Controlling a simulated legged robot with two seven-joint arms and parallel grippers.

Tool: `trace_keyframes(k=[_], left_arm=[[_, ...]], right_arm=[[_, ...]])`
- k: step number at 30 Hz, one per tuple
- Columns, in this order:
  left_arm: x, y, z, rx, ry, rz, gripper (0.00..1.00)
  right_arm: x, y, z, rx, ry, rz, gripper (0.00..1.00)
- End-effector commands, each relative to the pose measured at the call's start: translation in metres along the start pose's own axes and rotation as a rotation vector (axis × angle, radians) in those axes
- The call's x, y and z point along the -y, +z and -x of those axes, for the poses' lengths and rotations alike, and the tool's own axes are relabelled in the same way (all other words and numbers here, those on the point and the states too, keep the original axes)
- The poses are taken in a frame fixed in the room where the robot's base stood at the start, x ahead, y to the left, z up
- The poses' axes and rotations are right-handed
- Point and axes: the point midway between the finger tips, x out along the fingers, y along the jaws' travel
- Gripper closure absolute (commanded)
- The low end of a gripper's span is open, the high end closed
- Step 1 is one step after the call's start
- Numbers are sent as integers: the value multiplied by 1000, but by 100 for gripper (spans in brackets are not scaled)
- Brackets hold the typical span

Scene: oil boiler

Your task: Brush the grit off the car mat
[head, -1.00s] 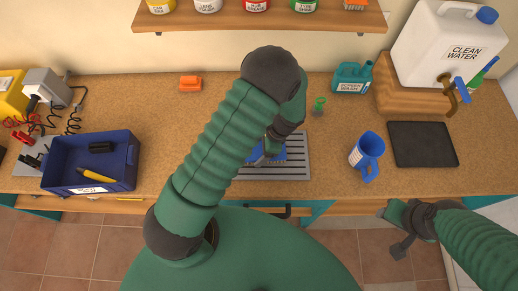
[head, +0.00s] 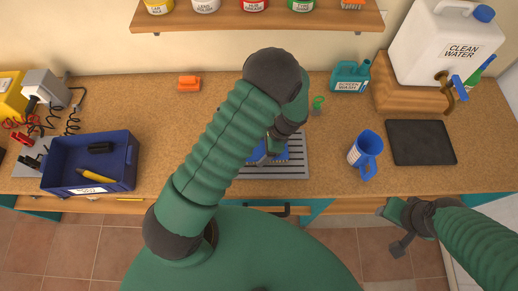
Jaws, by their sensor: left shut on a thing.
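The car mat (head: 298,167) appears to be the grey panel with dark ribs lying flat on the worktop at the middle. My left arm crosses in front and hides its left part. My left gripper (head: 272,147) is over the mat, shut on a blue brush (head: 268,157) that seems to touch the ribs. The fingertips and the brush's underside are mostly hidden. Grit is too small to make out. My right gripper (head: 392,230) is open and empty, in front of the worktop's edge at the lower right.
A blue jug (head: 365,155) stands right of the mat, near a flat black tray (head: 421,143). Behind are a teal screen-wash can (head: 350,78) and a water container (head: 445,45). A blue bin (head: 120,180) is at left, an orange block (head: 189,83) behind. Cork worktop (head: 165,130) is clear between.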

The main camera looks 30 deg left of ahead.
Motion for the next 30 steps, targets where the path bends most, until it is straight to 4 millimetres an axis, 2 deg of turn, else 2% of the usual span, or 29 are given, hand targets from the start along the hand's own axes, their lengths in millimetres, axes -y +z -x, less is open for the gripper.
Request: trace_keyframes(k=[13, 17, 24, 30], left_arm=[[1, 22, -10, 1, 1, 0, 60], [1, 18, -9, 0, 0, 0, 60], [0, -1, -2, -3, -1, -1, 60], [0, 1, -2, -4, 0, 0, 60]], right_arm=[[0, -1, 5, 0, 0, 0, 55], [0, -1, 4, 0, 0, 0, 55], [0, -1, 3, 0, 0, 0, 55], [0, -1, 5, 0, 0, 0, 55]])
